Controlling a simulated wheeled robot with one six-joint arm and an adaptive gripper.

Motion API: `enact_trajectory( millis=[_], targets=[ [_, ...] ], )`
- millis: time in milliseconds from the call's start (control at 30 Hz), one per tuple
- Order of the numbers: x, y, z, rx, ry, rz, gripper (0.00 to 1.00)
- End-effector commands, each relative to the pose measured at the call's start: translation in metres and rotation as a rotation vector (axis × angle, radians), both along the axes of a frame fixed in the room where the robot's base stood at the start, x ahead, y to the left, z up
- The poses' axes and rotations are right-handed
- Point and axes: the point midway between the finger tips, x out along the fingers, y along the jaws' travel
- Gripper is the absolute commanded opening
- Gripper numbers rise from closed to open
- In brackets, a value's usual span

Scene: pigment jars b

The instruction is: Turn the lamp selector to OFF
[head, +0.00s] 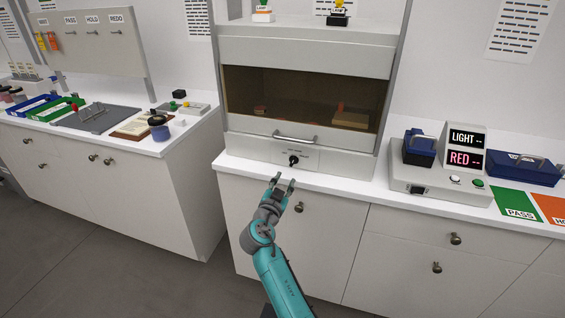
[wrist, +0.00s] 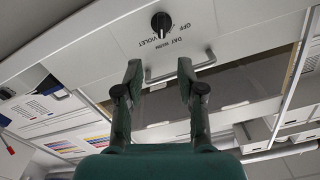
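The lamp selector is a round black knob (head: 293,160) on the pale panel below the cabinet's handle. In the wrist view the knob (wrist: 161,22) is at the top centre, with printed labels including OFF and VIOLET beside it. A light pointer mark on the knob points down in that picture; I cannot tell for sure which label it indicates. My gripper (head: 284,179) is in front of the panel, a little below and left of the knob in the head view. Its two fingers are spread apart with nothing between them, and they do not touch the knob.
A bar handle (head: 295,138) runs just above the knob, under the cabinet's front opening. The counter edge (head: 330,187) lies below the panel. A device with LIGHT and RED displays (head: 465,150) stands at right. A separate counter with trays (head: 45,108) is at left.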

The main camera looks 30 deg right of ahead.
Motion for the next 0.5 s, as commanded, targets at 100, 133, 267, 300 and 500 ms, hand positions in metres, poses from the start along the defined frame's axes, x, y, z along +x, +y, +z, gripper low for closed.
enact_trajectory(
  millis=[100,133,267,300,500],
  targets=[
    [0.004,-0.005,0.004,0.001,-0.008,-0.009,0.39],
    [0.006,-0.007,0.004,0.002,-0.009,-0.01,0.39],
    [0.016,-0.02,0.004,0.0,-0.009,-0.009,0.39],
    [0.019,-0.026,0.004,0.001,-0.008,-0.01,0.39],
    [0.042,-0.054,0.004,0.0,-0.007,-0.009,0.39]
  ],
)
